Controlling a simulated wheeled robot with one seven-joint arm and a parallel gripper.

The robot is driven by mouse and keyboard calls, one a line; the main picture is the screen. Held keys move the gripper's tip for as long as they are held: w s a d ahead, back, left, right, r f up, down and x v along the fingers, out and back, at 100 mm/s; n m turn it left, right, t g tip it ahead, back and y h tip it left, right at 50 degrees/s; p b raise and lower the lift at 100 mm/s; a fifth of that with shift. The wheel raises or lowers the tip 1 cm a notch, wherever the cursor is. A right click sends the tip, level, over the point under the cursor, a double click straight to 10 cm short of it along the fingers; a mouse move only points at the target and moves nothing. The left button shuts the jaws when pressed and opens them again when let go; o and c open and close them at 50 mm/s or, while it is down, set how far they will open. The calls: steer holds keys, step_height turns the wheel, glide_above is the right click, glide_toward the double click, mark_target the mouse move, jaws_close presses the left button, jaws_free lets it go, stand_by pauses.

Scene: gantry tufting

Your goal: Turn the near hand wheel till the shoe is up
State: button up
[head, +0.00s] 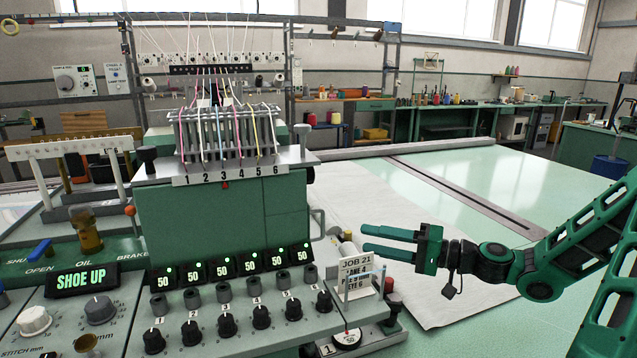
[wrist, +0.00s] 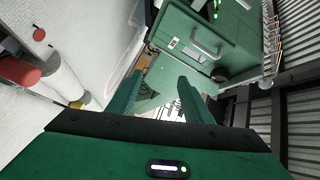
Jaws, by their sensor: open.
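The green tufting machine head (head: 215,222) stands at the left centre. A display on the panel (head: 82,280) is lit and reads SHOE UP. My gripper (head: 364,238) is open and empty, right of the machine head, with its fingers pointing left. In the wrist view its two fingers (wrist: 156,92) are apart, with a green housing beyond them. A grey handle (head: 317,222) is on the housing's side; it also shows in the wrist view (wrist: 205,46). I cannot make out the near hand wheel for certain, and the shoe itself is not clearly visible.
A JOB 21 card (head: 357,276) stands close below my gripper. White cylinders, one with a red end (wrist: 18,70), lie at the wrist view's left. Black knobs (head: 229,327) line the machine's front. The pale green table (head: 470,170) at the right is mostly clear.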

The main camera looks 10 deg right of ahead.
steer(key=s+a+r+t+y, duration=0.15)
steer(key=a+r+y, duration=0.25)
steer(key=r, duration=0.7)
steer(key=x, duration=1.1)
steer(key=shift+n, duration=0.4)
steer(key=shift+w+r+t, duration=0.1)
steer(key=shift+w+t, duration=0.05)
steer(key=shift+t, duration=0.1)
steer(key=c, duration=0.8)
